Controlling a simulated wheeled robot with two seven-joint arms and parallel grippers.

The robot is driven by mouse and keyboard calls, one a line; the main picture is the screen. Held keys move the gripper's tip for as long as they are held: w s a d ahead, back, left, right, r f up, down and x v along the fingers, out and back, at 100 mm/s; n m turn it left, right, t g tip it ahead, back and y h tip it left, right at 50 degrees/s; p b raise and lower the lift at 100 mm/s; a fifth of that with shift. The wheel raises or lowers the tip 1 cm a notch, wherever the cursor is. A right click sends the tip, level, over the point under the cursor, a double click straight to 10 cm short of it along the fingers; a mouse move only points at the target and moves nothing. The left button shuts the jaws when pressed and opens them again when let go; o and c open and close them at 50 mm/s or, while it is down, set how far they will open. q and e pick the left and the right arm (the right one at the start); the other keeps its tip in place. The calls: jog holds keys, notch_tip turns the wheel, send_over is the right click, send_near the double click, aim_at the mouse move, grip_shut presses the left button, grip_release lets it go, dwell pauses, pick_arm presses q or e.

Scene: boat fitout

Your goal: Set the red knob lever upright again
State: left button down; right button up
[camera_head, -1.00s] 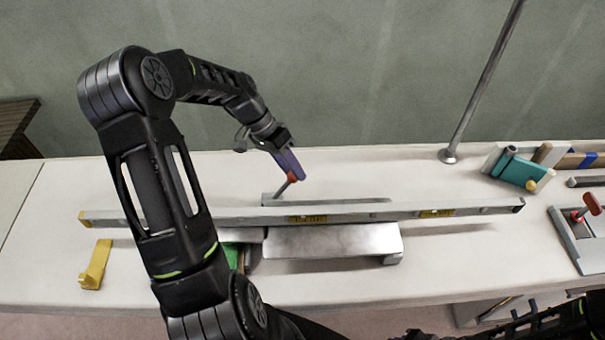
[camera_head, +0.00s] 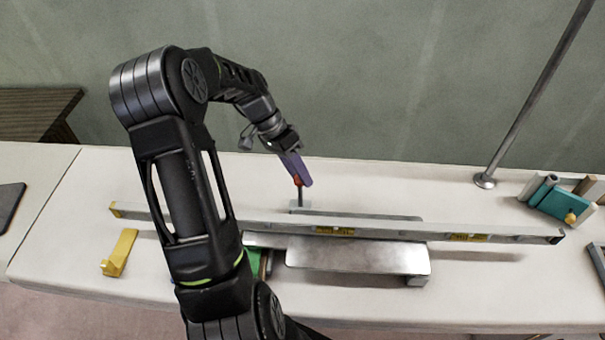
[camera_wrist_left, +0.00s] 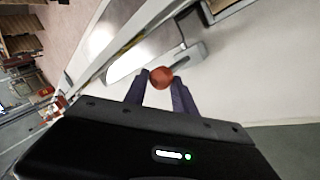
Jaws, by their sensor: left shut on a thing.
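The red knob (camera_head: 298,181) tops a thin grey lever stem (camera_head: 300,197) that stands near upright at the left end of a grey base behind the long spirit level (camera_head: 375,231). My left gripper (camera_head: 297,170), with purple fingers, reaches down from the upper left and is shut on the knob. In the left wrist view the red knob (camera_wrist_left: 161,77) sits between the two purple fingertips. The fingers hide part of the knob in the head view. My right gripper is not in view.
A silver plate (camera_head: 355,256) lies in front of the spirit level. A yellow hook-shaped piece (camera_head: 118,254) lies at left. A metal pole (camera_head: 530,95) rises at the back right, near a teal block (camera_head: 562,205). The bench behind the level is mostly clear.

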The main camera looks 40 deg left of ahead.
pick_arm(q)
jog(key=shift+s+a+f, duration=0.25)
jog(key=shift+s+a, duration=0.2)
jog(key=shift+a, duration=0.05)
jog(key=c, duration=1.5)
grip_release()
jog(key=o, duration=0.3)
jog(key=shift+s+a, duration=0.15)
jog(key=shift+a, duration=0.1)
jog(key=shift+o, duration=0.8)
jog(key=shift+r, duration=0.1)
jog(key=shift+w+d, duration=0.2)
jog(key=shift+w, duration=0.05)
jog(key=shift+r, duration=0.1)
jog(key=shift+b+v, duration=0.6)
jog(key=shift+v, duration=3.25)
